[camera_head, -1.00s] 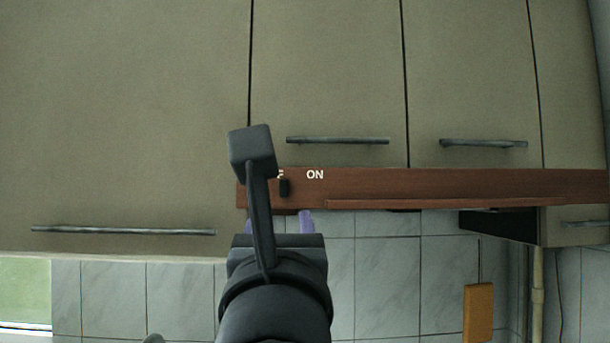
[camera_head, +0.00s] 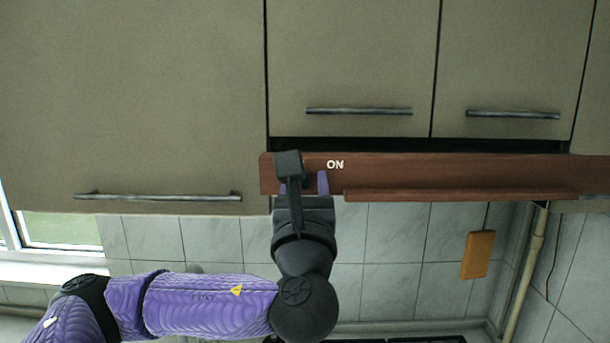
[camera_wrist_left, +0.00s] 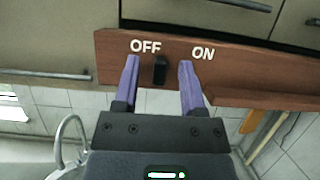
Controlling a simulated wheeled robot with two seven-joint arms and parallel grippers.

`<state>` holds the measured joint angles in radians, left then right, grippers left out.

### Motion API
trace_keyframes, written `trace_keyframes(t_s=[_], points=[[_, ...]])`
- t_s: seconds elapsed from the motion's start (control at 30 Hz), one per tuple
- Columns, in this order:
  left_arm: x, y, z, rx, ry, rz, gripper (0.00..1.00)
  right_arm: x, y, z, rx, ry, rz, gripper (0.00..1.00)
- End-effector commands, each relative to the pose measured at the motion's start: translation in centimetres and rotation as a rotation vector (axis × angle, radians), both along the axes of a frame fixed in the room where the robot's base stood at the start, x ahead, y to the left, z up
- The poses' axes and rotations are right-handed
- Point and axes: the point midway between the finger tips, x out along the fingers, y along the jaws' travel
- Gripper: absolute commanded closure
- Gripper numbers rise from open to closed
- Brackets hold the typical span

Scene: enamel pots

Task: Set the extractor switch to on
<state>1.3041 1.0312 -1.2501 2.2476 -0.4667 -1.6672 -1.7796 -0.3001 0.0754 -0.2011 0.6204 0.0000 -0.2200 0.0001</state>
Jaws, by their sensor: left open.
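The extractor switch (camera_wrist_left: 160,70) is a small black knob on the reddish-brown wooden hood panel (camera_wrist_left: 230,67). In the left wrist view it sits below the OFF label (camera_wrist_left: 145,46), left of the ON label (camera_wrist_left: 203,53). My left gripper (camera_wrist_left: 157,72) is open, with one purple finger on each side of the switch; contact cannot be told. In the head view my left gripper (camera_head: 303,184) is in front of the panel's left end and hides the switch and the OFF label; the ON label (camera_head: 335,164) shows. My right gripper is not in view.
Beige cupboards with bar handles (camera_head: 359,111) are above the panel. A lower handle (camera_head: 158,196) is at the left. Grey wall tiles (camera_head: 395,235) are below, with an orange board (camera_head: 478,254) and a pipe at the right. A curved tap (camera_wrist_left: 62,135) shows in the left wrist view.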

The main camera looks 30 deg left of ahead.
Motion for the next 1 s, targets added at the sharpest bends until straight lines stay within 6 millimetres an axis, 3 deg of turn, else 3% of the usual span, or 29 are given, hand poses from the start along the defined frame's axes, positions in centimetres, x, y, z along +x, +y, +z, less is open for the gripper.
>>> trace_keyframes(t_s=[0.13,0.3,0.4,1.0], points=[[-0.01,-0.02,-0.02,0.000,0.000,0.000,0.49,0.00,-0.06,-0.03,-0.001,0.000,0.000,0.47],[-0.02,-0.03,0.00,0.000,0.000,0.000,0.85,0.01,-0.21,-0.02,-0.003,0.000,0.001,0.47],[-0.02,-0.03,0.01,0.000,0.000,0.000,1.00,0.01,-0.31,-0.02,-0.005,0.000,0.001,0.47],[-0.04,-0.04,0.04,0.001,-0.001,0.000,1.00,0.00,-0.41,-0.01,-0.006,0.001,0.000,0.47]])
